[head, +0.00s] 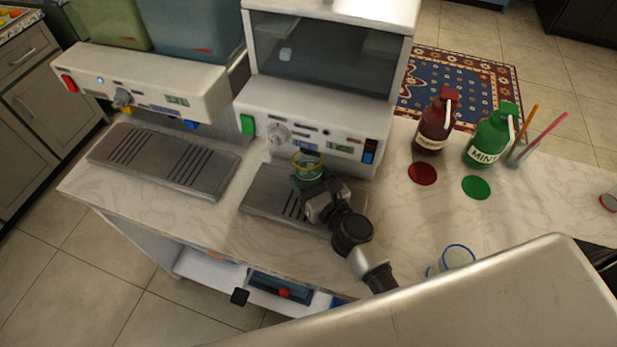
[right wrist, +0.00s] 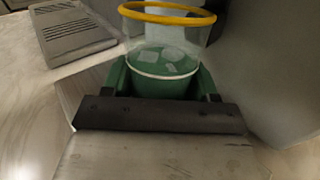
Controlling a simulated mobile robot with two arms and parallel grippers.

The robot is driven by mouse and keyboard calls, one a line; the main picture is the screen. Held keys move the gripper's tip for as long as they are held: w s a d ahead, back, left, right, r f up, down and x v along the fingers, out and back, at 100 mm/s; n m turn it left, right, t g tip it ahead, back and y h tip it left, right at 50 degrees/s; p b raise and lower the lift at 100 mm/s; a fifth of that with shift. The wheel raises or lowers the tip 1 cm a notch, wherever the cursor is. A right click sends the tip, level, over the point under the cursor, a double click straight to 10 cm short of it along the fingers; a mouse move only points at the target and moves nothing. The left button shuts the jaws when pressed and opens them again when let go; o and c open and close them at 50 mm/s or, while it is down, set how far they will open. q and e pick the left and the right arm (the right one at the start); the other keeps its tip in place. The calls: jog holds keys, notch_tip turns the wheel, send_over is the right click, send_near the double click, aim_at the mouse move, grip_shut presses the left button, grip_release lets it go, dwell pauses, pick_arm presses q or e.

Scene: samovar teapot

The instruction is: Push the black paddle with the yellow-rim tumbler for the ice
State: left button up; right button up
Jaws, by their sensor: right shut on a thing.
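The yellow-rim tumbler (head: 307,163) is clear glass and stands upright against the front of the white ice machine (head: 330,110), above its grey grille tray (head: 262,196). My right gripper (head: 310,181) is shut on the tumbler's lower part. In the right wrist view its green fingers (right wrist: 206,82) flank the tumbler (right wrist: 165,48), and a few pale, ice-like pieces (right wrist: 170,60) show inside it. I cannot make out the black paddle; the tumbler and gripper cover that part of the machine's front. A pale cube (head: 286,54) shows behind the machine's window. My left gripper is not in view.
A second dispenser (head: 150,85) with a grille tray (head: 165,160) stands at left. Red (head: 436,122) and green (head: 490,137) syrup bottles stand right, near straws. A blue-rim tumbler (head: 459,248) is at the right front.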

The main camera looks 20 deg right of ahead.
jog(key=shift+s+a+b, duration=0.25)
jog(key=shift+s+a, duration=0.5)
jog(key=shift+s, duration=0.3)
jog(key=shift+s+a+b, duration=0.2)
jog(key=shift+s+a, duration=0.5)
jog(key=shift+s, duration=0.3)
jog(key=s+a+b, duration=0.1)
jog(key=s, duration=0.1)
jog(key=s+a+b, duration=0.1)
jog(key=s+a, duration=0.1)
jog(key=s, duration=0.1)
jog(key=s+a+b, duration=0.2)
jog(key=shift+s+a+f, duration=0.1)
jog(key=shift+s+f, duration=0.05)
jog(key=shift+s, duration=0.2)
jog(key=shift+s+a, duration=0.2)
jog(key=shift+s, duration=0.1)
